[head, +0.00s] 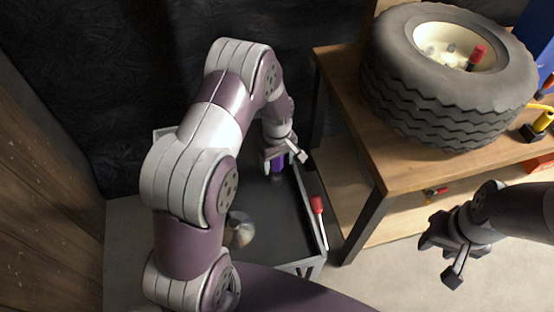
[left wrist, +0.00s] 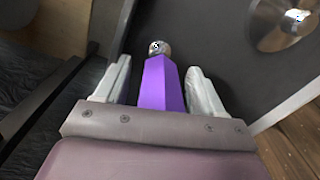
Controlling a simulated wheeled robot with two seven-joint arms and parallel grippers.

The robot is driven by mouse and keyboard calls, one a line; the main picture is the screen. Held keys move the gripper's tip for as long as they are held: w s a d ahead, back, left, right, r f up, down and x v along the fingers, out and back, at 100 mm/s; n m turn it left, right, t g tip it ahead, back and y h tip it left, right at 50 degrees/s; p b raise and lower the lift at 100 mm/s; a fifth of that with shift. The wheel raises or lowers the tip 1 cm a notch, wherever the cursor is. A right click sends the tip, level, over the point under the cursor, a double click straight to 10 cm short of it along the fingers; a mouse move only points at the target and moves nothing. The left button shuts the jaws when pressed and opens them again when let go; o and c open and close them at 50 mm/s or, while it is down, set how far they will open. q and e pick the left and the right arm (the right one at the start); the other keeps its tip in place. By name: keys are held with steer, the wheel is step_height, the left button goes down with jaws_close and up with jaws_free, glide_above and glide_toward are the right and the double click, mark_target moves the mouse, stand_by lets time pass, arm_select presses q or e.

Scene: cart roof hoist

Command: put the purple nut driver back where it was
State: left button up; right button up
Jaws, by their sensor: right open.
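The purple nut driver (head: 277,167) is at the dark cart tray, below my left gripper (head: 285,155) in the head view. In the left wrist view, its purple handle (left wrist: 162,85) lies between the two fingers of my left gripper (left wrist: 160,85), with a round metal end (left wrist: 158,48) beyond. A gap shows between the handle and the left finger, and a narrower one at the right finger; the jaws look open around it. My right gripper (head: 443,258) is open and empty over the floor at right.
The cart tray (head: 275,215) also holds a shiny round metal dish (head: 240,229). A red-handled screwdriver (head: 318,206) lies along its right edge. A wooden workbench (head: 400,165) stands at right with a big tyre (head: 440,85). Red-handled pliers (head: 433,193) lie on its lower shelf.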

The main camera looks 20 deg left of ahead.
arm_select(q)
step_height(320, 180, up, 12)
steer(key=p, duration=0.2)
steer(key=shift+r+p, duration=0.1)
steer(key=shift+p, duration=0.2)
steer(key=s+d+r+m+t, duration=0.1)
steer(key=s+d+r+m, duration=0.15)
steer(key=s+m, duration=0.4)
steer(key=s+d+r+m, duration=0.1)
steer(key=s+r+m, duration=0.3)
steer(key=s, duration=0.6)
step_height(320, 180, up, 16)
steer(key=p, duration=1.6)
steer(key=shift+w, duration=0.15)
